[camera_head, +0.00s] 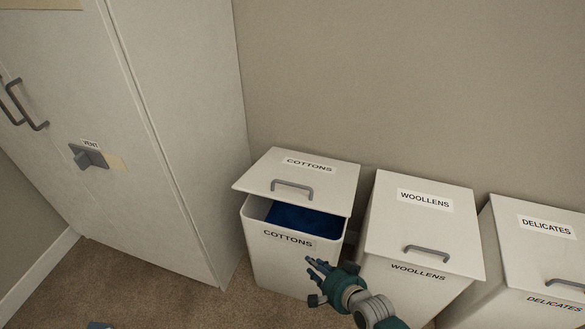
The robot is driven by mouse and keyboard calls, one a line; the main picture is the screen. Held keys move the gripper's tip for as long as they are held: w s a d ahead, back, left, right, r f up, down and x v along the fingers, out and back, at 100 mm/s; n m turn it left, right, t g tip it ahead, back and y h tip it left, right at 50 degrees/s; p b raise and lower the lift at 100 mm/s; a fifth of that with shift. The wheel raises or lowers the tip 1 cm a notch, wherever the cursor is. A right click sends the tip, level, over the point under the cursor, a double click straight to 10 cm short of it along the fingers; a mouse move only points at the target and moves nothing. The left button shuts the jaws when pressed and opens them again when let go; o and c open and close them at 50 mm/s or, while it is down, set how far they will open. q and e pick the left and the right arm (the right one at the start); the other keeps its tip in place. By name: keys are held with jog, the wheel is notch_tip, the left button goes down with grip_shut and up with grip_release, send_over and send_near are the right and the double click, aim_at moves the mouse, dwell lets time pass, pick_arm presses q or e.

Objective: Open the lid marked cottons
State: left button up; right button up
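The lid marked COTTONS (330,172) is off-white with a grey bar handle (292,188) near its front edge. It stands partly raised over the cottons bin (290,268). A gap at the front shows dark blue contents (300,218) inside. My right gripper (314,280) is in front of the bin's lower right side, below the lid and apart from the handle. Its fingers are spread and nothing shows between them. My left gripper is not clearly seen.
The woollens bin (420,220) and delicates bin (530,245) stand to the right with lids down. A tall cabinet (190,130) with handles and a vent knob (88,156) stands at left. Carpet (170,295) is open before it. A small blue-grey bit (98,325) shows at the bottom edge, unclear.

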aim_at(293, 185)
jog(key=w+a+r+m+t+y+p, duration=0.1)
jog(key=w+r+m+t+p, duration=0.2)
jog(key=r, duration=0.6)
jog(key=w+r+m+t+y+p, duration=0.1)
jog(key=w+r+m+p, duration=0.25)
jog(key=w+r, duration=0.45)
jog(key=shift+m, duration=0.25)
jog(key=x, duration=0.2)
jog(key=b+x, duration=0.1)
jog(key=x, duration=0.2)
jog(key=b+x, duration=0.1)
jog(key=x, duration=0.2)
jog(key=shift+w+a+r, duration=0.1)
jog(key=shift+a+r, duration=0.25)
jog(key=shift+a, duration=0.15)
pick_arm(q)
jog(key=s+a+r, duration=0.1)
jog(key=s+r, duration=0.1)
jog(key=s, duration=0.5)
jog(key=shift+s+a+r+g, duration=0.3)
jog(key=shift+s, duration=0.1)
pick_arm(e)
grip_shut()
